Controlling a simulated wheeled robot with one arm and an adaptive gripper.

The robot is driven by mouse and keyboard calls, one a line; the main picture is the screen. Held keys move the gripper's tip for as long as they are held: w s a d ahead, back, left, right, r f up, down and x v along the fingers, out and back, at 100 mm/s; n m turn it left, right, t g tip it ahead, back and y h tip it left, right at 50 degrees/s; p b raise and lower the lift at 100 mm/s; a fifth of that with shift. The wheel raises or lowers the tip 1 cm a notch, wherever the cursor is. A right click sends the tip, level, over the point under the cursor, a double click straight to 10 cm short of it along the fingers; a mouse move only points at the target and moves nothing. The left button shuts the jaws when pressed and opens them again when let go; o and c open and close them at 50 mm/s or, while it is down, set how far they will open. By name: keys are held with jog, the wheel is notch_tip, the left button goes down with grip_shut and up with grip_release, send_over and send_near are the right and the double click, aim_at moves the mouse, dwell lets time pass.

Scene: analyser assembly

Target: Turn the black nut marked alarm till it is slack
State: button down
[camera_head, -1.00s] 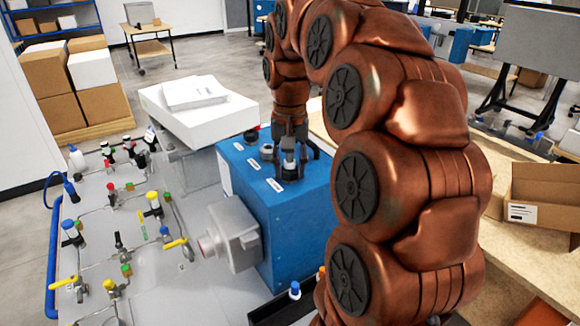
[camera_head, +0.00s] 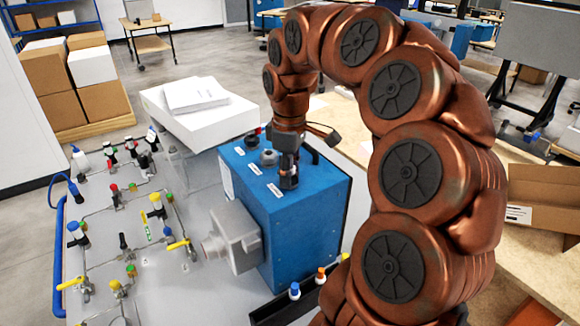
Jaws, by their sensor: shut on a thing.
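The blue box (camera_head: 305,228) stands in the middle with a row of fittings and small white labels on its top. The label print is too small to read. My gripper (camera_head: 289,183) points down at the box top, beside the nearest label (camera_head: 275,190). It is shut on the black nut there, and the fingers hide most of that nut. Two other fittings, a grey one (camera_head: 268,157) and a dark one (camera_head: 252,140), stand farther back on the box top, clear of the fingers.
A grey housing (camera_head: 236,237) juts from the box's left side. A panel with tubing and coloured valves (camera_head: 150,265) lies to the left. A white case with papers (camera_head: 197,95) is behind. A dark tray with small bottles (camera_head: 285,308) is in front.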

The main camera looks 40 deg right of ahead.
jog(key=n+p, duration=0.1)
jog(key=n, duration=0.2)
jog(key=shift+r+n+p, duration=0.1)
jog(key=shift+n+p, duration=0.2)
jog(key=shift+n, duration=0.7)
jog(key=shift+f, duration=0.2)
jog(key=c, duration=0.9)
grip_release()
